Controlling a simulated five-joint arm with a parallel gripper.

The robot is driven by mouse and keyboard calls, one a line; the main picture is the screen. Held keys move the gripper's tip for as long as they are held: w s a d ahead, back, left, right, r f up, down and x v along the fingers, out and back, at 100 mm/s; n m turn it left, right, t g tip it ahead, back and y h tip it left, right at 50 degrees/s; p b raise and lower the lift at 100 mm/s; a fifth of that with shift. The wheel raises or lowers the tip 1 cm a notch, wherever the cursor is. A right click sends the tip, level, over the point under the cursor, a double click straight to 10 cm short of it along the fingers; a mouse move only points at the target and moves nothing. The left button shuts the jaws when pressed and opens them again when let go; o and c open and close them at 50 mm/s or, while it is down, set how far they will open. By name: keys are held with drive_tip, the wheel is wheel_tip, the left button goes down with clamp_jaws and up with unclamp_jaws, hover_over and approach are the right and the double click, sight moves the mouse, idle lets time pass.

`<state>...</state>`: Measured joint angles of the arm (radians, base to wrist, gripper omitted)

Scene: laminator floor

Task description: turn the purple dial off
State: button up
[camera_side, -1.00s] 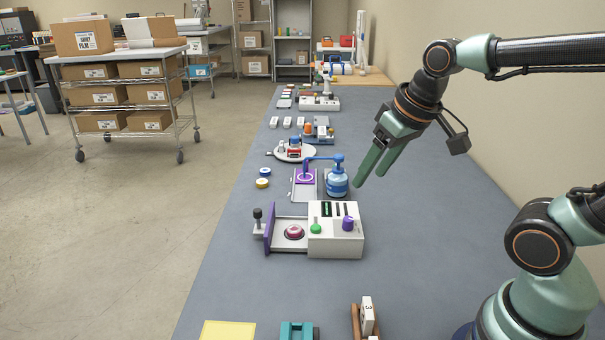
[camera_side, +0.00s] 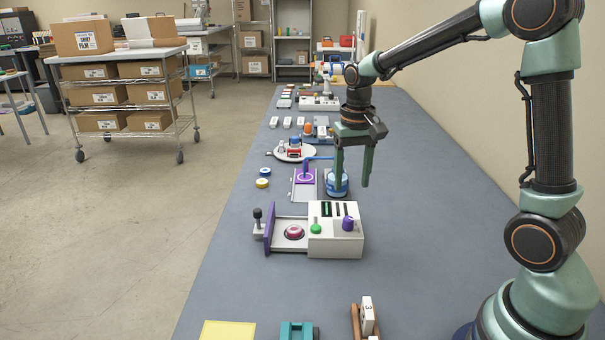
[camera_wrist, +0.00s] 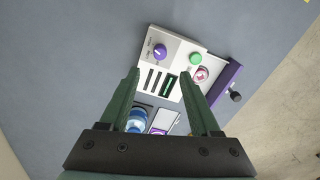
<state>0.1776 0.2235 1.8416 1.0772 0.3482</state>
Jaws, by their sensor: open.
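The purple dial (camera_side: 348,223) stands on the right part of the top of a white control box (camera_side: 335,243). In the wrist view the dial (camera_wrist: 160,52) shows a light pointer line, with small marks around it that are too small to read. My gripper (camera_side: 352,186) points down with its two green fingers apart and nothing between them. It is above the table, behind the box in the side view and close to the blue bottle. In the wrist view my gripper's fingertips (camera_wrist: 160,72) frame the slotted part of the box, with the dial just beyond them.
A blue bottle (camera_side: 337,187) stands behind the box, partly hidden by my fingers. The table right of the box is clear.

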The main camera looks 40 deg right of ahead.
sight(348, 219)
wheel_tip(348, 219, down, 10)
drive_tip(key=shift+f, duration=0.15)
idle(0.3)
clamp_jaws()
